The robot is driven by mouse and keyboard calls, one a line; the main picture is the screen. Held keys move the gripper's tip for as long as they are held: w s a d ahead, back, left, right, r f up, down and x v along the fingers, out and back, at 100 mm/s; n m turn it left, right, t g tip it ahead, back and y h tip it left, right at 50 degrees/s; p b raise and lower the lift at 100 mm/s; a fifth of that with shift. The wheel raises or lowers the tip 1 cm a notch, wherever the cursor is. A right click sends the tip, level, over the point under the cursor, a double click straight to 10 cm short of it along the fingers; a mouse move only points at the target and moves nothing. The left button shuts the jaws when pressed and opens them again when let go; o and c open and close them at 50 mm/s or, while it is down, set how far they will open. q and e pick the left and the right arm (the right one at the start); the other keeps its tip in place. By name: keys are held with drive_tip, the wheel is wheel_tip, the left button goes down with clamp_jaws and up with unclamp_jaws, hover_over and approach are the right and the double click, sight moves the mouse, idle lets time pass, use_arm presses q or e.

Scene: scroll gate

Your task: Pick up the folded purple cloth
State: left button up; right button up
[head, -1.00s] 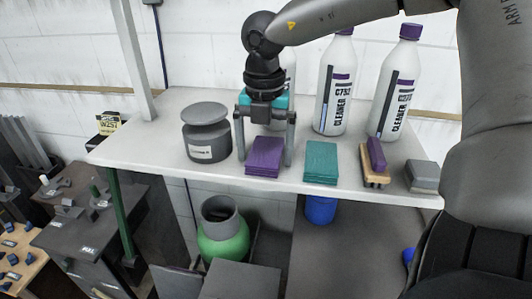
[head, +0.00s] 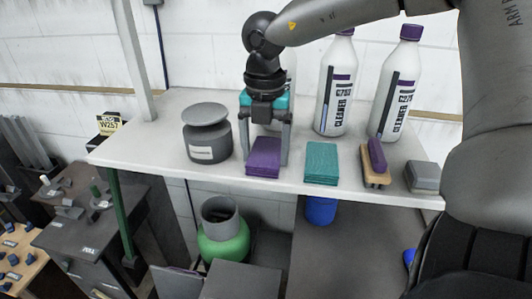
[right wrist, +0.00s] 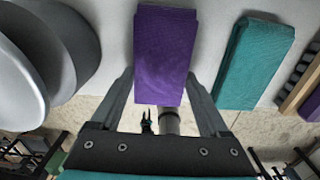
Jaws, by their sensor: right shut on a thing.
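The folded purple cloth (head: 263,158) lies near the front edge of the white shelf. My right gripper (head: 265,158) reaches down over it from behind, one finger at each side, and is shut on the cloth. In the right wrist view the purple cloth (right wrist: 163,55) stands between the two fingers (right wrist: 163,80). In the head view the cloth still appears at shelf level; I cannot tell any gap under it. My left gripper is not in view.
A folded teal cloth (head: 321,163) lies close to the right. A dark grey lidded pot (head: 207,138) stands close to the left. A brush (head: 376,165), a grey block (head: 422,176) and white cleaner bottles (head: 336,88) stand farther right on the shelf (head: 165,140).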

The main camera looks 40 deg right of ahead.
sight(265, 155)
drive_tip(key=shift+r, duration=0.1)
wheel_tip(265, 155, up, 20)
idle(0.4)
drive_tip(key=o, duration=0.8)
drive_tip(key=c, duration=0.7)
drive_tip(key=shift+o, duration=0.2)
drive_tip(key=shift+p, duration=0.3)
